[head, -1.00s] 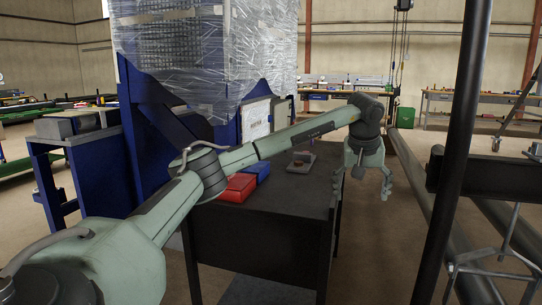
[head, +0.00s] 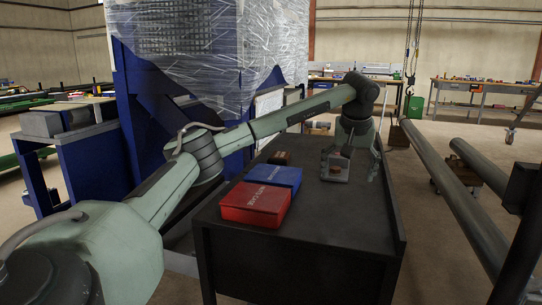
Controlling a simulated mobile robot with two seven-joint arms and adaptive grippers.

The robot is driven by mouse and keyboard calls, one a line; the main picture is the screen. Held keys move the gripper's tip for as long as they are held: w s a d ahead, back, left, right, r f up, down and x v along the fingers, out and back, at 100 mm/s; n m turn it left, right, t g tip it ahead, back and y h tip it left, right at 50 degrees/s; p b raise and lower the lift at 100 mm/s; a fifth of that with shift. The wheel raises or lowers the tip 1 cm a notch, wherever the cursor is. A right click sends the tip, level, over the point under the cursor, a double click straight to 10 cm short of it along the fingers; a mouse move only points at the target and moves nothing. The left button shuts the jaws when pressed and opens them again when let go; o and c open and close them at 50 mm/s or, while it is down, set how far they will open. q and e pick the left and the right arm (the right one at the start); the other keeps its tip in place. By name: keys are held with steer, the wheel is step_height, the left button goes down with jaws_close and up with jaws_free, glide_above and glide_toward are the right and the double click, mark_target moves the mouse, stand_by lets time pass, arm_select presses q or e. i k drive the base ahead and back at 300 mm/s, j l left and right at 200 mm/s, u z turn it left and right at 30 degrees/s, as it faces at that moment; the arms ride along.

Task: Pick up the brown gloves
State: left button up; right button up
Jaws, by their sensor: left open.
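My left gripper (head: 359,161) hangs fingers-down over the far right part of the dark table (head: 330,222). It is open, with nothing seen between its fingers. I cannot make out brown gloves for certain. A small brown item (head: 280,158) lies on the table behind the blue box, too small to identify. A grey plate-like object (head: 335,169) with a brownish round part is close to the left gripper's fingers; I cannot tell if they touch. My right gripper is not in view.
A red box (head: 255,204) and a blue box (head: 273,178) sit on the table's left side. A blue frame with a plastic-wrapped load (head: 205,55) stands behind. Long grey pipes (head: 455,200) run along the right. The table's front is clear.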

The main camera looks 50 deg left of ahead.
mark_target(277, 158)
steer(key=i+j, duration=0.1)
steer(key=j, duration=1.05)
steer(key=i+j, duration=0.15)
steer(key=j, duration=0.4)
